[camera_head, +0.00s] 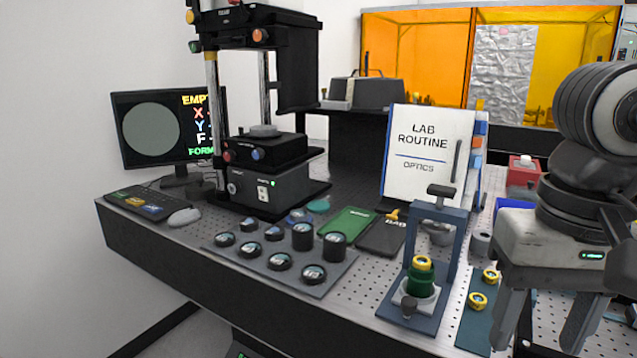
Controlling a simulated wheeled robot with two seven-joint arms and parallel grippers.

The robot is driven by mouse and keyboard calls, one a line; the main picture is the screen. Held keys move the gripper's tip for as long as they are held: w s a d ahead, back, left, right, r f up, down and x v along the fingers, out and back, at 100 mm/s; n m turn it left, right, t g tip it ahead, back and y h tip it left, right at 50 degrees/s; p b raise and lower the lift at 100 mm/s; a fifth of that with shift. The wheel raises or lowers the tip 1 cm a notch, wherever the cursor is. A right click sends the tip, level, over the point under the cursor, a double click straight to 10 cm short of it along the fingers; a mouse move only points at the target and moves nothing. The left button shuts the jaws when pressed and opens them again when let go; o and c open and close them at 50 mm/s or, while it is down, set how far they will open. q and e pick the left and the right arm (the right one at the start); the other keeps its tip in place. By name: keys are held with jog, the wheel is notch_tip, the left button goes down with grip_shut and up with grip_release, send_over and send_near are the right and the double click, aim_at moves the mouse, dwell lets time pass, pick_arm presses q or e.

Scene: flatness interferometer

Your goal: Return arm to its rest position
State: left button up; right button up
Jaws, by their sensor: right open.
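My right gripper (545,328) hangs at the right edge of the head view, fingers pointing down and spread apart, with nothing seen between them. It is at the right front of the perforated bench (180,261), beside a blue mat (476,318) with yellow-ringed parts. My right arm's dark wrist and ribbed joint rise above it and hide part of the bench behind. The fingertips run close to the lower picture edge. My left gripper is not in view. The interferometer (265,150) stands at the back left with a round disc on its stage.
A blue press frame (425,290) holding a green, yellow-topped part stands left of my right gripper. A grey tray (290,283) carries several black cylinders. A "Lab Routine" board (429,150), monitor (152,130) and keyboard (145,203) stand farther back. Orange panels (415,50) close the rear.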

jog(key=s+a+r+m+g+y, duration=0.1)
jog(key=s+a+m+g+y, duration=0.1)
jog(key=a+m+g+y, duration=0.5)
jog(key=s+a+m+g+y, duration=0.2)
jog(key=a+m+y, duration=0.2)
jog(key=a+y, duration=0.75)
jog(key=w+f+m+t+y, duration=0.2)
jog(key=w+m+t+y, duration=0.55)
jog(key=m+t, duration=1.25)
jog(key=w+d+f+m+t+h, duration=0.35)
jog(key=f+m+h, duration=0.45)
jog(key=m, duration=0.5)
jog(key=w+d+f+m+t+h, duration=0.35)
jog(key=f+m+h, duration=0.5)
jog(key=m, duration=0.35)
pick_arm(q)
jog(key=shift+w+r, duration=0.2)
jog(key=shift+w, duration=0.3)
pick_arm(e)
jog(key=s+d+f+m+g+h, duration=0.3)
jog(key=s+f+m+g, duration=0.1)
jog(key=f, duration=0.7)
jog(key=s+d+f+m+g+h, duration=0.3)
jog(key=s+f+m, duration=0.4)
jog(key=s+f, duration=0.2)
jog(key=shift+d+f+m+g+h, duration=0.15)
jog(key=shift+f+m+g+h, duration=0.2)
jog(key=shift+f, duration=0.5)
